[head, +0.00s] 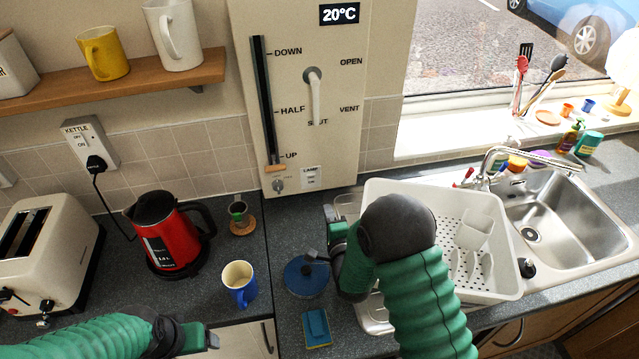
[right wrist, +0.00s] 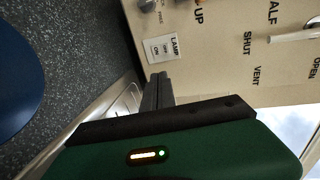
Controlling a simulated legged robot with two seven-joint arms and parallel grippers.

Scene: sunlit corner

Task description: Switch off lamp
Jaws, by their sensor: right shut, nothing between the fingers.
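The lamp switch (head: 311,177) is a small white plate low on the wall panel (head: 350,150). In the right wrist view the switch (right wrist: 163,48), marked LAMP, OFF and ON, lies just beyond my fingertips, with a gap that I cannot judge. Its rocker position is too small to tell. The lamp (head: 622,75) stands on the windowsill at the far right and its shade looks bright. My right gripper (head: 329,212) is shut and empty, below the switch and pointing towards the panel; its fingers also show in the right wrist view (right wrist: 157,90). My left gripper (head: 205,338) is low at the front, its fingers unclear.
A red kettle (head: 170,235), a blue mug (head: 239,284) and a toaster (head: 45,255) stand on the left counter. A blue lid (head: 305,278) and sponge (head: 317,328) lie beside my right arm. A white dish rack (head: 500,275) stands by the sink (head: 565,225).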

